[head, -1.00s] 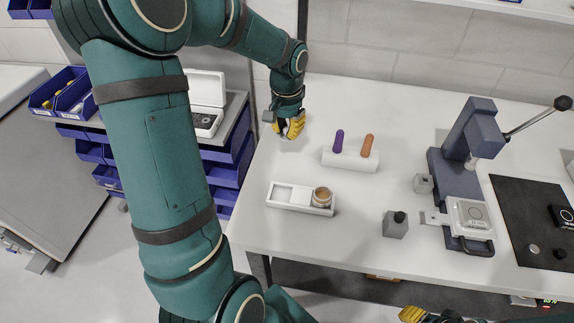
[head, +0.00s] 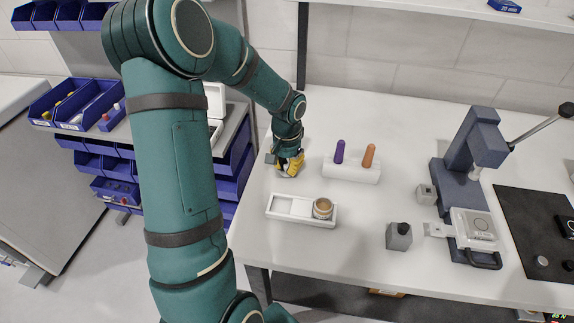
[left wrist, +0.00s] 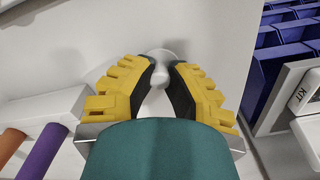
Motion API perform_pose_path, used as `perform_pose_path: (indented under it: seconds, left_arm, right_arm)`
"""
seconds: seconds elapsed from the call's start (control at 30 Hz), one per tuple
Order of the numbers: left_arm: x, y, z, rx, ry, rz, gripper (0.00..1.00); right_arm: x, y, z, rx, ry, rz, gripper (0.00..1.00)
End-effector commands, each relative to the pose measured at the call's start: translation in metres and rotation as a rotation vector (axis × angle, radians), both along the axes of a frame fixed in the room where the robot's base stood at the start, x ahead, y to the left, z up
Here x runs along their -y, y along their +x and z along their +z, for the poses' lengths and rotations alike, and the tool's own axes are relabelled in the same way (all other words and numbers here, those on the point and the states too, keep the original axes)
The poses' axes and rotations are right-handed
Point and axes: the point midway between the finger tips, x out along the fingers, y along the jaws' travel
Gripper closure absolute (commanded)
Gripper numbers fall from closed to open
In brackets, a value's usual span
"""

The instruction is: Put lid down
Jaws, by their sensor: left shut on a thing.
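My left gripper (head: 289,168) is at the left part of the white table, just left of the two-handle holder and behind the white tray. In the left wrist view its yellow-padded fingers (left wrist: 160,72) are shut on a small pale, rounded piece (left wrist: 159,82), which looks like the lid's knob. The rest of the lid is hard to make out against the white table, and I cannot tell whether it touches the table. A small round jar (head: 322,208) with a tan top stands in the right part of the white tray (head: 290,218). My right gripper is not in view.
A white holder (head: 352,174) carries a purple handle (head: 339,152) and an orange handle (head: 369,156). A grey block (head: 399,237) and a lever press (head: 470,160) stand to the right. Blue bins (head: 80,105) are beyond the table's left edge.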

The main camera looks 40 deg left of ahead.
Motion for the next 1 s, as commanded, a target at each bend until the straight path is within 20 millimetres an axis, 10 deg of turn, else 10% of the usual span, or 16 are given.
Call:
perform_pose_path:
  seconds: [0.1, 0.2, 0.63, 1.0]
  left_arm:
    - [0.000, 0.000, -0.004, 0.000, 0.000, 0.000, 0.99]
    - [0.000, 0.000, -0.003, 0.000, 0.000, 0.000, 0.58]
    - [0.000, 0.000, 0.005, 0.002, 0.001, 0.000, 0.58]
    - [0.000, 0.001, 0.077, 0.004, 0.003, 0.000, 0.58]
  right_arm:
    - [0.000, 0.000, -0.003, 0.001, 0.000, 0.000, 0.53]
    - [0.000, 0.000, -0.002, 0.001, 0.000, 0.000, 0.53]
    - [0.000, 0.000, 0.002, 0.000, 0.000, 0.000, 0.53]
    - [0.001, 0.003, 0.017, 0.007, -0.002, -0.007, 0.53]
